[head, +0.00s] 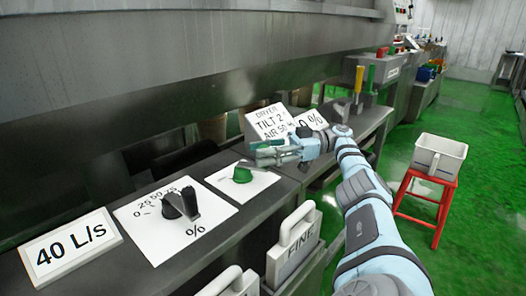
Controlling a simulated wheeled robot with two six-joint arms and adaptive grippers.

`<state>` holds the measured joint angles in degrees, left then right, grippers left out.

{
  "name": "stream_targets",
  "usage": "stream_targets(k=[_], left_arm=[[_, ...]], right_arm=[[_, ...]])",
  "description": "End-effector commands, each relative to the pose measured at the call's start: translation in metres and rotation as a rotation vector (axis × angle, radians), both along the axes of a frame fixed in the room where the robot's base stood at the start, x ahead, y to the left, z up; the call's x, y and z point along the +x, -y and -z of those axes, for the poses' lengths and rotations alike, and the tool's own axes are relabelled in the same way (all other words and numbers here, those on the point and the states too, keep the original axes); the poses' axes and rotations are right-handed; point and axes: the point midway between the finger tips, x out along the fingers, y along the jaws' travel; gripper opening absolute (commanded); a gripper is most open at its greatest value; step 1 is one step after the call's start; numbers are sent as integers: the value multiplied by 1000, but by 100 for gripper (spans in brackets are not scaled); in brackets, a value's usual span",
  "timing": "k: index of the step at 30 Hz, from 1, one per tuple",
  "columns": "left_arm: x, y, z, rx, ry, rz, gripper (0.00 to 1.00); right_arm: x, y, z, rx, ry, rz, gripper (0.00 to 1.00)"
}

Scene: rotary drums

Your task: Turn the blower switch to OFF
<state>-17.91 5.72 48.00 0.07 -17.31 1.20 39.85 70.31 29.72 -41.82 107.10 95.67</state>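A green rotary knob (242,174) sits on a white plate (262,183) on the dark ledge, left of the picture's middle. No lettering can be read on this plate, and part of it is behind my gripper. My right gripper (256,154) is just above and beyond the knob, its fingers pointing left. I cannot tell whether the fingers touch the knob or how far apart they are. My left gripper is not in view.
A black knob (178,204) on a percent dial plate (160,230) and a "40 L/s" sign (70,245) are nearer on the ledge. A "DRYER TILT" sign (270,122) stands behind my gripper. A "FINE" bin handle (297,228) rises in front. A red stool (428,195) holds a white container (440,155).

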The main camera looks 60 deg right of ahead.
Motion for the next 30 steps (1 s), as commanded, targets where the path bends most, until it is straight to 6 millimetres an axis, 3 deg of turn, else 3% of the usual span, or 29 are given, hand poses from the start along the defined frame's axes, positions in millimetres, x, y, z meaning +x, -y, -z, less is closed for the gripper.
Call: stream_targets(k=[4,7,15,18,28,30], left_arm=[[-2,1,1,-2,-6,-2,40],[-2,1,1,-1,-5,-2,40],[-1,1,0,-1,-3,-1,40],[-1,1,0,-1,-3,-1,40],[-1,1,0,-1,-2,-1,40],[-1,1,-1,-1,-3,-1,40]], right_arm=[[0,0,-2,-1,1,0,42],[0,0,-15,-1,3,0,42],[0,0,-82,1,10,0,42],[0,0,-94,1,7,0,42],[0,0,-100,1,-1,0,42],[1,0,-101,-1,2,0,33]])
